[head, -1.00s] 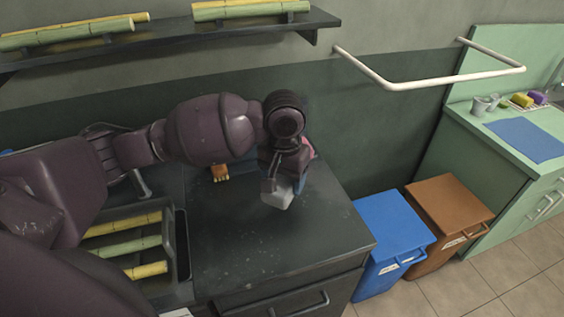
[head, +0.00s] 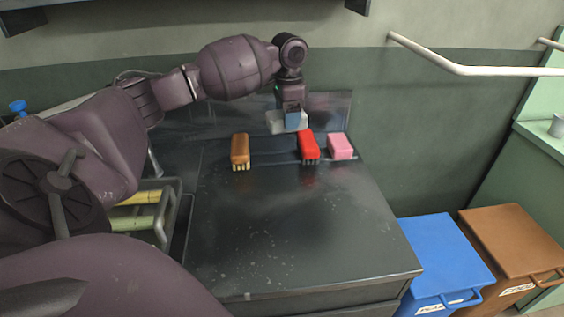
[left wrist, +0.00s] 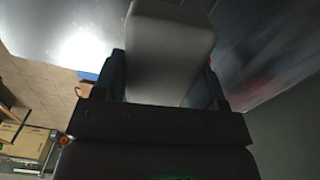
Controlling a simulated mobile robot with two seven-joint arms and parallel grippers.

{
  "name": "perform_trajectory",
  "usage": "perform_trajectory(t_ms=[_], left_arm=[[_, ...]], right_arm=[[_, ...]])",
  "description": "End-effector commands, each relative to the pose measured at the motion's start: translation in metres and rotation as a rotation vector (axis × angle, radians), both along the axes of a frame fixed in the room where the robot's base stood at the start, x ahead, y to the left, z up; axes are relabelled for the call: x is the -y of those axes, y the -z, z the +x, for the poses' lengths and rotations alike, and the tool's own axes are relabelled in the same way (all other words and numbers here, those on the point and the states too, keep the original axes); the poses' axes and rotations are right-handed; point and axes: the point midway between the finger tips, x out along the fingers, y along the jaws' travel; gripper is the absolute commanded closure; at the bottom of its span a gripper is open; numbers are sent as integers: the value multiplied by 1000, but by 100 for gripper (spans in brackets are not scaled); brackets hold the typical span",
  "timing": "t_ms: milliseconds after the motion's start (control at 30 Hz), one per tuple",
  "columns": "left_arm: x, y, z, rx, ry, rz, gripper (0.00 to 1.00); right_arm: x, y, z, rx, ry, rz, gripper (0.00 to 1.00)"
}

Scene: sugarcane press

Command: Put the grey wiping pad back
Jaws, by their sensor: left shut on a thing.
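My left gripper (head: 290,121) is shut on the grey wiping pad (head: 274,122) and holds it over the back of the dark counter (head: 290,230). The pale pad also shows in the left wrist view (left wrist: 167,45), between the two fingers. In the head view the gripper partly covers the pad. A blue patch shows at the fingers; I cannot tell whether it is part of the gripper. Whether the pad touches the surface below is not clear. My right gripper is not in view.
A brown brush (head: 240,149), a red brush (head: 308,146) and a pink block (head: 341,146) stand along the counter's back. The red brush is close to the gripper. The counter's front is clear. Blue (head: 440,262) and brown (head: 512,245) bins stand at right.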

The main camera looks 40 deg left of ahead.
Motion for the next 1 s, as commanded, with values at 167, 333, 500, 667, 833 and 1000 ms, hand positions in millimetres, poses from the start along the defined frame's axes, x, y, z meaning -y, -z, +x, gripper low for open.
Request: perform_trajectory(t_ms=[167, 333, 500, 667, 833, 1000], left_arm=[[-44, 34, 15, -16, 86, 1, 60], [-66, 38, 21, -7, 143, -1, 60], [-73, 42, 23, -2, 161, -1, 60], [-73, 64, 22, -5, 163, -1, 60], [-72, 86, 22, -4, 162, -1, 60], [-73, 97, 22, -2, 161, 0, 60]], right_arm=[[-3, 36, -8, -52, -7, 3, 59], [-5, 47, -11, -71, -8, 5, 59], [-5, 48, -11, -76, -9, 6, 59], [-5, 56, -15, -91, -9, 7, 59], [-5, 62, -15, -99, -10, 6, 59], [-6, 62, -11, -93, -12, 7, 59]])
